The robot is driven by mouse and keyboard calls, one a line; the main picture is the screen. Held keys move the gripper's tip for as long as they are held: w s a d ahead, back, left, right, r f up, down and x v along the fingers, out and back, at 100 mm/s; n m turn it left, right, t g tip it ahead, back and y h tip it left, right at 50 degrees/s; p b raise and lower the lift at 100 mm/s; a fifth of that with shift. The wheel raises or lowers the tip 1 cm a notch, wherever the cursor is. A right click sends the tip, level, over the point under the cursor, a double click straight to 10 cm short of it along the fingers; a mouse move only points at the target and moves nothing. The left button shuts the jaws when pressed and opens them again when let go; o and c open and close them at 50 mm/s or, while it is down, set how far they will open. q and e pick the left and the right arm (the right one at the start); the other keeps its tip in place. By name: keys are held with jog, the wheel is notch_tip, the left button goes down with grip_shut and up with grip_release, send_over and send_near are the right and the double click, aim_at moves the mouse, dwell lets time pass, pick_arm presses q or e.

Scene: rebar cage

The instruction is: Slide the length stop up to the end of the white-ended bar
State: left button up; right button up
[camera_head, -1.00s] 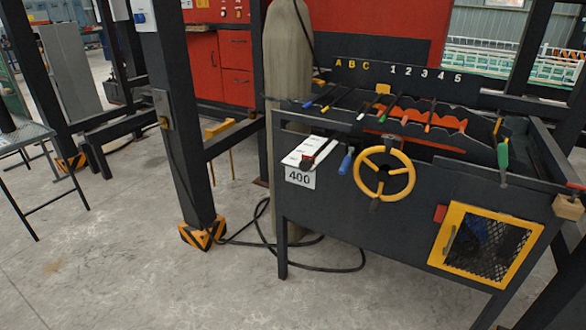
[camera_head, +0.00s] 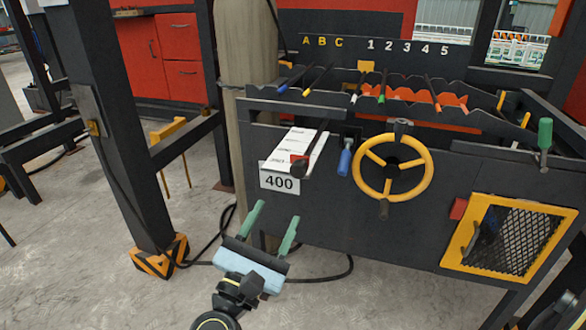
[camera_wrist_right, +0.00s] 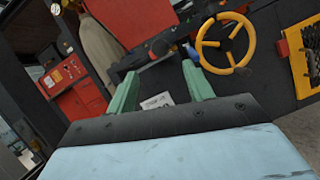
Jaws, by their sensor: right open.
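The length stop (camera_head: 299,165), a red piece with a black knob, sits on a white scale plate (camera_head: 291,148) above a "400" label. The white-ended bar (camera_head: 357,88) lies across the notched rack with its white tip toward me, right of the yellow-ended bar. My right gripper (camera_head: 276,212) has green fingers, spread apart and empty, in front of and below the label. In the right wrist view, the fingers (camera_wrist_right: 162,92) frame the pale label (camera_wrist_right: 157,101).
A yellow handwheel (camera_head: 425,178) and a blue handle (camera_head: 345,160) stick out right of the scale. A dark post (camera_head: 120,130) stands at the left. Other bars with coloured ends lie in the rack.

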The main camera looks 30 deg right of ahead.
aim_at(297, 173)
jog(key=x, duration=1.2)
jog(key=shift+r, duration=0.1)
grip_shut()
